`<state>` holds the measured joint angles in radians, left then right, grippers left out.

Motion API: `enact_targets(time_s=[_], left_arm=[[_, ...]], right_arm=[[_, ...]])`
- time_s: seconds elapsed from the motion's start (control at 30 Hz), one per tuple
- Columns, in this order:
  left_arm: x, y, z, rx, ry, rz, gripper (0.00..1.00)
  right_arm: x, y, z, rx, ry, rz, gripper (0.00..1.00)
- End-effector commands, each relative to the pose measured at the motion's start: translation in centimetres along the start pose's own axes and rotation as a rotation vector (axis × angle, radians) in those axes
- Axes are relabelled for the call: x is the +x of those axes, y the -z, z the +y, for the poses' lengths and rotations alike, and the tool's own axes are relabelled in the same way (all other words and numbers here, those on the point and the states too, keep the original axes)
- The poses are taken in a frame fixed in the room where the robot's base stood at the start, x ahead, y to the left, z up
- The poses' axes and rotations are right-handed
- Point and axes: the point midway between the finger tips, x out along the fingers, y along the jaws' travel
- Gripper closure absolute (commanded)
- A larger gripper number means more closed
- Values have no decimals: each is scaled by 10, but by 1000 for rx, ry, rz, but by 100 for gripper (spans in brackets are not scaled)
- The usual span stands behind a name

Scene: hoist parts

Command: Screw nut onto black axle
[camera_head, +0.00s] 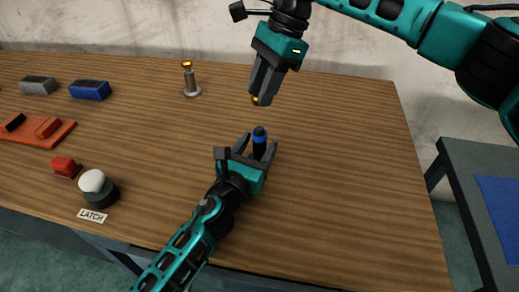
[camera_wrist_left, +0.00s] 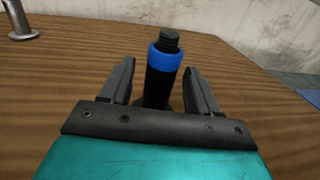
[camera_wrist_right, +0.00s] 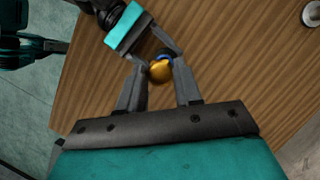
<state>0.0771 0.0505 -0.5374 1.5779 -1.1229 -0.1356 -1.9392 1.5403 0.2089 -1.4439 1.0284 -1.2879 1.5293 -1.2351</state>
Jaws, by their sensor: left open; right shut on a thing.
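The black axle (camera_head: 260,143) stands upright on the table, with a blue ring near its threaded top; it also shows in the left wrist view (camera_wrist_left: 160,85). My left gripper (camera_head: 257,143) is low at the axle, its open fingers on either side of it with gaps visible in the left wrist view (camera_wrist_left: 160,85). My right gripper (camera_head: 261,101) points down above the axle and is shut on the golden nut (camera_head: 254,99). The nut (camera_wrist_right: 160,70) is above the axle and apart from it in the head view. In the right wrist view it covers much of the axle.
A metal post with a golden top (camera_head: 191,80) stands at the back. Grey (camera_head: 38,85) and blue (camera_head: 90,89) blocks, an orange tray (camera_head: 35,131), a red block (camera_head: 65,167) and a white knob (camera_head: 94,184) marked LATCH are at left. The table's right side is clear.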

Motion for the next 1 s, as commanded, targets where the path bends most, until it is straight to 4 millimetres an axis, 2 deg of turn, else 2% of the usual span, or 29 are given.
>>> enact_targets(time_s=[0.17, 0.47, 1.0], left_arm=[[12, 0, 0, 0, 0, 0, 39], [13, 0, -1, 0, 1, 0, 39], [12, 0, -1, 0, 1, 0, 90]], right_arm=[[0, 0, 0, 0, 0, 0, 96], [0, 0, 0, 0, 0, 0, 96], [0, 0, 0, 0, 0, 0, 96]])
